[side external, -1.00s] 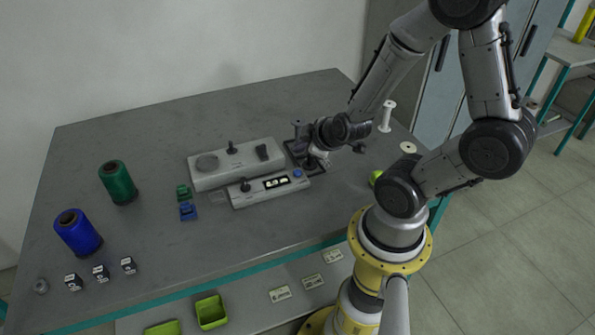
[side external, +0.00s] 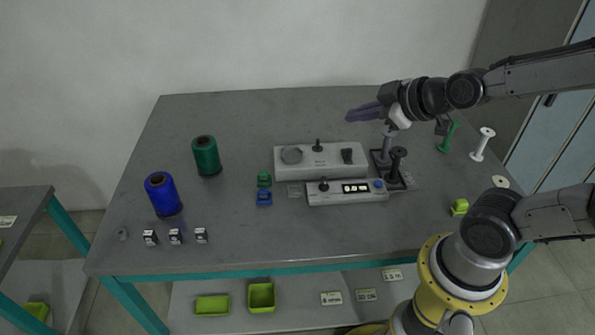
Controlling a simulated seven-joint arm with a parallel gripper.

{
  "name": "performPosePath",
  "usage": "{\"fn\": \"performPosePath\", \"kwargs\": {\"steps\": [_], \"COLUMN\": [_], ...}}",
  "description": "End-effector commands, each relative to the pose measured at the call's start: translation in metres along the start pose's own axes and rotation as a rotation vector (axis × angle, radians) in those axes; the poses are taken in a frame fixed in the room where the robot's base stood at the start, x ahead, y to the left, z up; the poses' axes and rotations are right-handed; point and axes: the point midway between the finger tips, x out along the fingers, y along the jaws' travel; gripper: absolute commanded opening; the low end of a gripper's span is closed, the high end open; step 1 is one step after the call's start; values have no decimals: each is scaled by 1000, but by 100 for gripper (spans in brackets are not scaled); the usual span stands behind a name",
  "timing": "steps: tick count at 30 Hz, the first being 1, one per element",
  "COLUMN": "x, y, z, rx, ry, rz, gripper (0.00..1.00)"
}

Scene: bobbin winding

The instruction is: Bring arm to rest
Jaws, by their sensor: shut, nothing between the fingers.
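My gripper (side external: 352,117) is shut and empty. It is raised over the back right of the table, with its fingers pointing left. It is clear of the grey winding machine (side external: 318,162), which sits in front of it. At the machine's right end is a dark base (side external: 382,170) with an upright post (side external: 387,146) and a dark spool-like piece (side external: 397,163). A control panel (side external: 330,197) with a small display and a blue button lies in front of the machine.
A green thread cone (side external: 206,156) and a blue one (side external: 162,195) stand left. A green bobbin (side external: 447,138) and a white bobbin (side external: 481,145) stand right. A lime block (side external: 459,207) lies near my base.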

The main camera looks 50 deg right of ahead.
Motion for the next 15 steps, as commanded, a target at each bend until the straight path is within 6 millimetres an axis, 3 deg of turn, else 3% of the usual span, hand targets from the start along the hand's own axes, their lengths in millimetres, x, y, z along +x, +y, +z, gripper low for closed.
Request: {"fn": "performPosePath", "kwargs": {"steps": [2,5,9,15], "x": [-27,-58,-91,-111], "y": [-13,-27,-38,-48], "z": [-14,-13,8,48], "rx": [37,105,217,358], "ry": [3,-52,-183,-394], "rz": [-66,-136,-181,-187], "gripper": [0,0,0,0]}}
